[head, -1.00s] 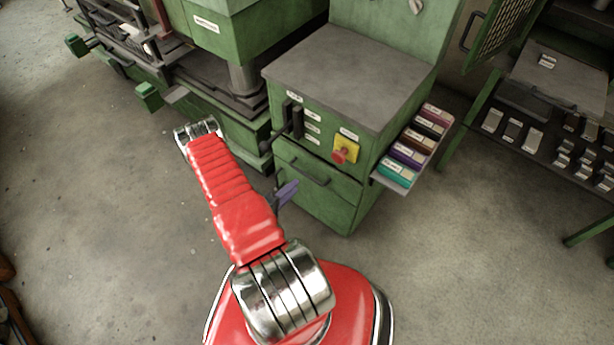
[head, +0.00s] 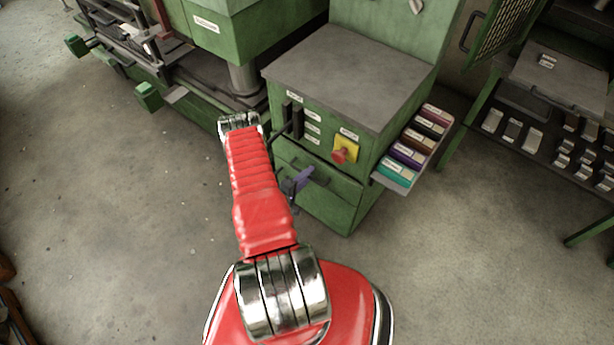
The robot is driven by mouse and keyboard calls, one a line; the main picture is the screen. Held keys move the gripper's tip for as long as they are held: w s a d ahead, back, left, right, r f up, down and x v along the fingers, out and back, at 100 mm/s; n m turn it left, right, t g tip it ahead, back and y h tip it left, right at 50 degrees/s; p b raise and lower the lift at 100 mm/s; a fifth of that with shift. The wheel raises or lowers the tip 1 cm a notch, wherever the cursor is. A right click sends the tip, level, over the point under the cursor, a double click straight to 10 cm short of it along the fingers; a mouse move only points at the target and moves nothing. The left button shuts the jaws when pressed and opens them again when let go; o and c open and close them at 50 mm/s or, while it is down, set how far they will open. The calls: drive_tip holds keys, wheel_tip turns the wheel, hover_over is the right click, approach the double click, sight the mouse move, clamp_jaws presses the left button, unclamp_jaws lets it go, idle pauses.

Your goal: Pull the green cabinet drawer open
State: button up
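The green cabinet (head: 375,150) stands ahead, with a grey top. Its green drawer (head: 343,186) sits below the control panel, and its front looks flush with the cabinet. The dark drawer handle (head: 321,178) is partly covered by my gripper (head: 298,183), which shows as a small purple and dark piece beside my red arm. The gripper is at the left part of the handle in the picture. I cannot tell whether it touches the handle. My arm hides part of it, and its finger opening is not clear.
Dark levers (head: 292,120) and a red knob on a yellow plate (head: 344,151) sit above the drawer. A rack of coloured boxes (head: 411,150) juts from the cabinet's right side. A green press (head: 225,40) stands left. The floor (head: 470,270) at right front is clear.

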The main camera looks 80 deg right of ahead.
clamp_jaws()
idle(0.3)
idle(0.4)
